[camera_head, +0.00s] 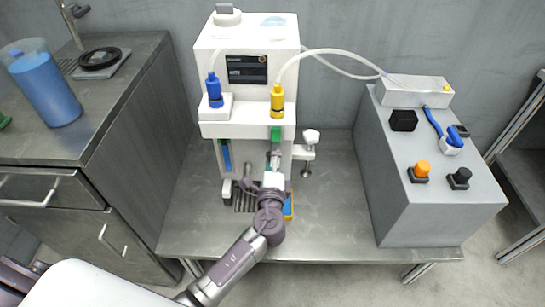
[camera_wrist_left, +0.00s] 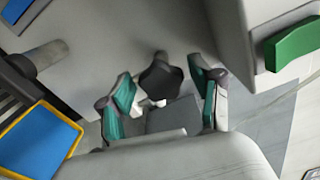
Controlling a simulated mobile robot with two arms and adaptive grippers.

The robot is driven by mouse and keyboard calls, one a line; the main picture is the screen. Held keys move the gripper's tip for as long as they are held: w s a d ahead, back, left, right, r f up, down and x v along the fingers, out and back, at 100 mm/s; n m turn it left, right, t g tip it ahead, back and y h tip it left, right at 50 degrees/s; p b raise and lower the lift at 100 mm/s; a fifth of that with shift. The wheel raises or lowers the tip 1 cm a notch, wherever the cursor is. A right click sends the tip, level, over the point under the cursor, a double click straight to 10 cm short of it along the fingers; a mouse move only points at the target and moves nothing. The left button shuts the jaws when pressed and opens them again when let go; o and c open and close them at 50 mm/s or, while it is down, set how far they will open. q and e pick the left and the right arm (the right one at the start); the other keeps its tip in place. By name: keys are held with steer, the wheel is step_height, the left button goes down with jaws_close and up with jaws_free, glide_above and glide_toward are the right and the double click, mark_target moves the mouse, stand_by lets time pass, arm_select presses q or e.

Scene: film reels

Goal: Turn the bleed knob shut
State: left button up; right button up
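A dark lobed knob (camera_wrist_left: 160,75), which looks like the bleed knob, shows on the pale machine face in the left wrist view. My left gripper (camera_wrist_left: 165,88) is open, with its teal-padded fingers on either side of the knob and a visible gap to each. In the head view my left gripper (camera_head: 274,160) is at the front of the white machine (camera_head: 240,45), under the yellow fitting (camera_head: 277,100), and hides the dark knob there. How far the knob is turned cannot be told. My right gripper is not in view.
A white clamp-like knob (camera_head: 311,136) sticks out at the machine's right side. A green part (camera_wrist_left: 295,45) is near the fingers. A blue-yellow piece (camera_wrist_left: 40,140) lies below. A grey control box (camera_head: 420,190) stands right. The bench front right (camera_head: 335,230) is clear.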

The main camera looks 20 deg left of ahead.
arm_select(q)
steer(key=v, duration=1.2)
stand_by(0.5)
